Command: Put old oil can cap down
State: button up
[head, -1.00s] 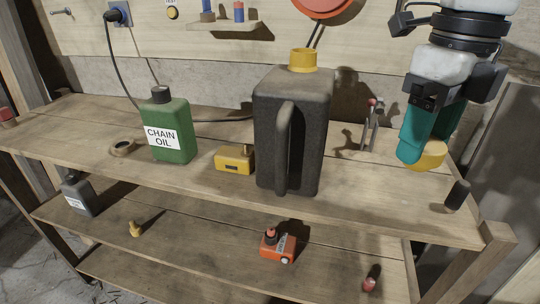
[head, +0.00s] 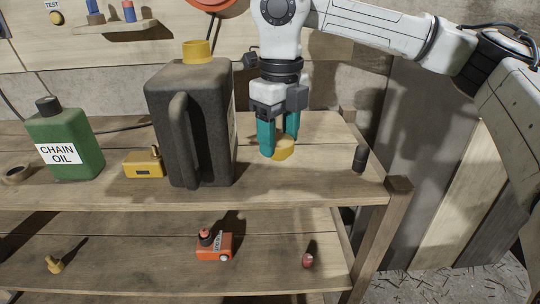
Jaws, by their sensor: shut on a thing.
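My gripper (head: 280,138) has teal fingers and points down over the right part of the top shelf (head: 325,172). It is shut on a yellow round cap (head: 284,151), the old oil can cap. The cap is at or just above the boards; I cannot tell if it touches them. The large dark oil can (head: 208,115) stands upright just left of my gripper, apart from it. A yellow cap (head: 197,50) sits on top of this can.
A dark upright cylinder (head: 360,158) stands near the shelf's right end. A yellow box (head: 144,164) and a green chain oil can (head: 66,143) stand to the left. The lower shelf holds an orange tool (head: 214,245). Bare boards lie in front of my gripper.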

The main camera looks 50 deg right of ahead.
jog(key=w+f, duration=0.1)
jog(key=w+d+f, duration=0.1)
jog(key=f, duration=0.1)
jog(key=shift+w+d+f, duration=0.1)
jog(key=shift+w+f, duration=0.15)
jog(key=shift+w, duration=0.05)
jog(key=shift+w+f, duration=0.1)
jog(key=shift+f, duration=1.45)
jog(key=shift+f+b, duration=0.2)
jog(key=shift+b, duration=0.15)
jog(key=o, duration=1.1)
jog(key=shift+c, duration=0.2)
jog(key=shift+r, duration=0.1)
notch_tip(320, 180, up, 12)
jog(key=p, duration=0.1)
jog(key=shift+r, duration=0.1)
